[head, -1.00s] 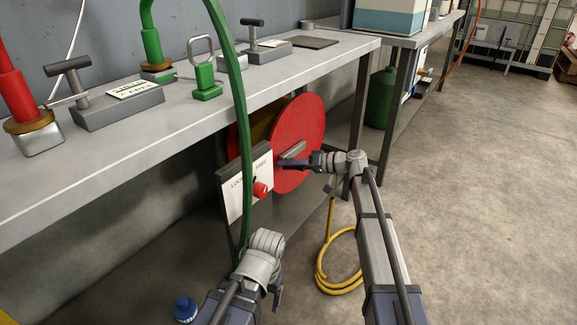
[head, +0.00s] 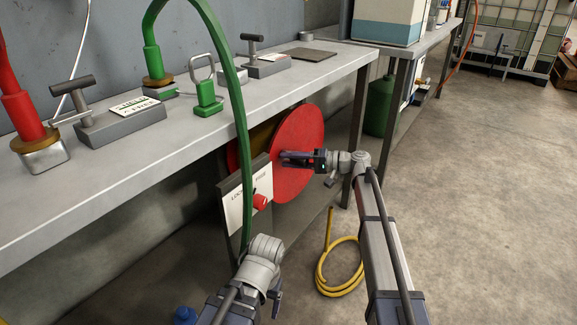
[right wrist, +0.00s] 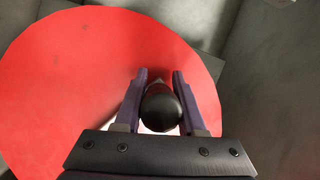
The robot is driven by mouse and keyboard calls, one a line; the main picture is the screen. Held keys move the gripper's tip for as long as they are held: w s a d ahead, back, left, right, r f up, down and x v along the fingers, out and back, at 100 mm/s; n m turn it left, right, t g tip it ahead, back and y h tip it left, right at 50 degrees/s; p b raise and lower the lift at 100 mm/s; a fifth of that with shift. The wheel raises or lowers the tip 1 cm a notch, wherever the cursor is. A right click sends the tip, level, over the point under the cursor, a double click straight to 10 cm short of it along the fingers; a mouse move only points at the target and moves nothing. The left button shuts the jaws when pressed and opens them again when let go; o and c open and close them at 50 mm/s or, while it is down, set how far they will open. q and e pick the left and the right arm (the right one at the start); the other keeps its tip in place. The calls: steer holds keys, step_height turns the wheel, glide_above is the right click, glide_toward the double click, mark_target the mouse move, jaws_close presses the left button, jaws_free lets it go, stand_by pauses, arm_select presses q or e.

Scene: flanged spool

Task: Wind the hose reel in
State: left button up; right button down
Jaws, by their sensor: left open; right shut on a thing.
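The hose reel (head: 303,128) is a large red disc below the bench. My right gripper (head: 288,159) is in front of its face. In the right wrist view its fingers close around a rounded black handle (right wrist: 161,107), with the red disc behind. The crank arm is hidden in the head view. Yellow hose (head: 322,270) lies in a loose coil on the floor, one length rising toward the reel. A white panel (head: 236,207) marked LOCK and FREE carries a red knob (head: 260,202). My left gripper (head: 262,268) is low at the front, away from the reel, its fingertips not clearly visible.
A green hose (head: 242,130) arches from the bench (head: 180,150) down past the panel, close to my left wrist. Clamps and a red fitting (head: 22,118) stand on the bench. Bench legs are right of the reel. A blue object is on the floor. Floor at right is clear.

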steer(key=shift+w+d+r+m+y, duration=0.15)
steer(key=shift+w+d+r+m, duration=0.1)
steer(key=shift+r+m, duration=0.15)
steer(key=shift+w+d+r+m+y, duration=0.1)
steer(key=shift+w+r+m+y, duration=0.15)
steer(key=shift+r, duration=0.2)
steer(key=c, duration=0.5)
jaws_free()
steer(key=shift+s+d, duration=0.1)
steer(key=v, duration=0.7)
steer(key=shift+d+p, duration=0.3)
